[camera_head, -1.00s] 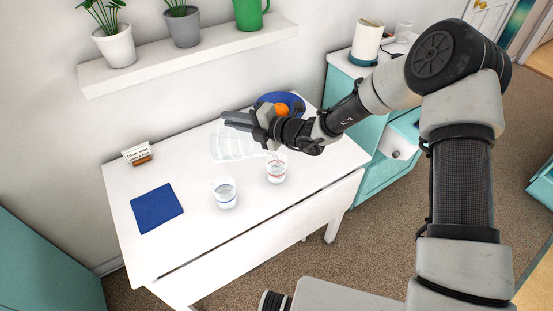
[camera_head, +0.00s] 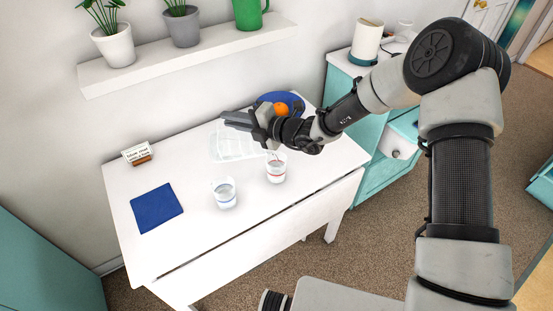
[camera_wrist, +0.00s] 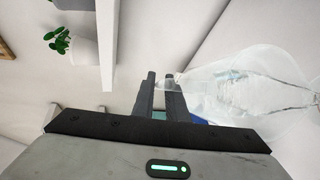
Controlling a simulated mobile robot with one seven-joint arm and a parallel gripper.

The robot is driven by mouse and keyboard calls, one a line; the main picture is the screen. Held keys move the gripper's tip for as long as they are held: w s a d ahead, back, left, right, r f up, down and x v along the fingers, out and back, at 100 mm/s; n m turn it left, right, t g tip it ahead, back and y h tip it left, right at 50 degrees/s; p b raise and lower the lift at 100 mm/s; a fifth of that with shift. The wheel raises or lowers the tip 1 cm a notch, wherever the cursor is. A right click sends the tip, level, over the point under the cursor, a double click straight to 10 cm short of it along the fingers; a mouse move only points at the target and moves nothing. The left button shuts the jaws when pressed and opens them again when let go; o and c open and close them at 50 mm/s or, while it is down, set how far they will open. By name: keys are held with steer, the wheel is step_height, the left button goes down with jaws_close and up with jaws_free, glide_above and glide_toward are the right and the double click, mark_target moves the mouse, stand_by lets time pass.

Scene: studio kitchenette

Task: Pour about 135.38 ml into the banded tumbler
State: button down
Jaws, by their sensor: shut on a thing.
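My gripper (camera_head: 236,120) is shut on a clear, see-through vessel (camera_head: 232,146) above the back of the white table. The vessel is tilted, with its mouth end toward the tumblers; it also shows large at the right of the wrist view (camera_wrist: 245,88). A clear tumbler with a red band (camera_head: 276,170) stands upright below the mouth end. A thin pale streak shows just above it, perhaps falling liquid. A second clear tumbler with a bluish band (camera_head: 224,195) stands upright to its left. Both seem to hold some clear liquid; exact levels are hard to read.
A blue plate (camera_head: 294,100) with an orange (camera_head: 281,109) is behind my gripper. A wall shelf (camera_head: 190,55) with pots hangs above. The table's front left is clear.

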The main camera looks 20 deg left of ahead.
mark_target(219, 127)
steer(key=a+f+h, duration=0.1)
steer(key=a+f, duration=0.1)
steer(key=a, duration=0.1)
steer(key=s+a+f+n+h, duration=0.1)
steer(key=shift+s+a+h, duration=0.1)
steer(key=shift+a+h, duration=0.1)
steer(key=shift+h, duration=0.1)
steer(key=shift+a+f+h+b, duration=0.3)
steer(key=shift+f+h+b, duration=0.1)
steer(key=shift+f+h, duration=0.15)
steer(key=shift+f, duration=0.1)
stand_by(1.1)
